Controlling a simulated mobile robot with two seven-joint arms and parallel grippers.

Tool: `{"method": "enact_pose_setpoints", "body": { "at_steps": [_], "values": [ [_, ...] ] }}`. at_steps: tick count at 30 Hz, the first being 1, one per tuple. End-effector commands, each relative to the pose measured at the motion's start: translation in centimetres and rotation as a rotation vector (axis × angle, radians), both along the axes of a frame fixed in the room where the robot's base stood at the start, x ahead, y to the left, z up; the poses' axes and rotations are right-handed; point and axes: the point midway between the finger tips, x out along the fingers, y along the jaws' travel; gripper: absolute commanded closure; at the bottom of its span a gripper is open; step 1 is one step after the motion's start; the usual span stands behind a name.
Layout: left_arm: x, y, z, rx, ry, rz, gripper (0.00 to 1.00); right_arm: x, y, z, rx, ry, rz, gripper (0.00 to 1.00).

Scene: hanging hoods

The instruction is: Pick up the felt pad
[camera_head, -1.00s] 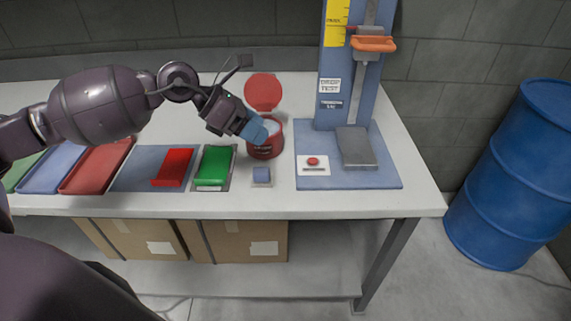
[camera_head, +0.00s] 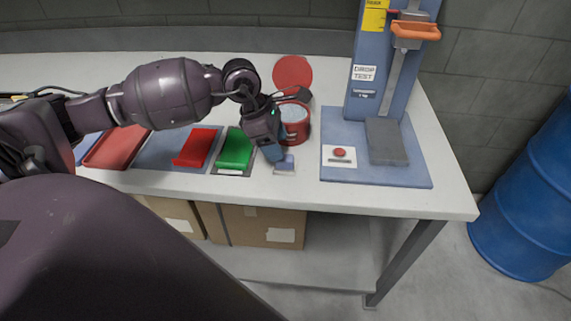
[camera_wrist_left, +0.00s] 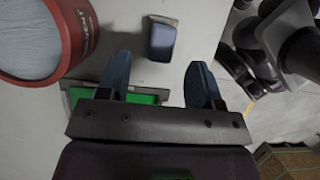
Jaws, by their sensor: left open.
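A small blue pad, which I take for the felt pad (camera_head: 287,162), lies on a pale square near the table's front edge. In the left wrist view the felt pad (camera_wrist_left: 162,40) shows whole, just past the fingertips and roughly between their lines. My left gripper (camera_head: 274,154) points down beside the pad and partly covers it in the head view. In the left wrist view the left gripper (camera_wrist_left: 157,70) is open, with nothing between its blue fingers. My right gripper is not in view.
A red solvent can (camera_head: 295,124) stands just behind the pad, close to my gripper. A green tray (camera_head: 236,150) and a red tray (camera_head: 194,148) lie to the left. The blue drop-test stand (camera_head: 335,174) is to the right. The table front edge (camera_head: 300,196) is near.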

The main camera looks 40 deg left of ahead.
Motion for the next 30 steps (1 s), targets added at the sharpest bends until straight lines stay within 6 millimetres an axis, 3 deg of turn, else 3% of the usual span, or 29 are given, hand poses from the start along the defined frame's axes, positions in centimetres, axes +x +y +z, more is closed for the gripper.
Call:
{"method": "enact_pose_setpoints", "body": {
  "at_steps": [12,21,30],
  "values": [
    [0.8,-1.8,-4.4,-0.003,0.002,0.001,0.4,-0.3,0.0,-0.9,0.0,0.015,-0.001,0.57],
    [0.9,-1.9,-4.7,0.0,0.0,0.0,0.4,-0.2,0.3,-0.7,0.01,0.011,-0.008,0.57],
    [0.9,-1.9,-4.7,0.0,0.0,0.0,0.85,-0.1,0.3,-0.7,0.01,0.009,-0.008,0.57]
  ]
}}
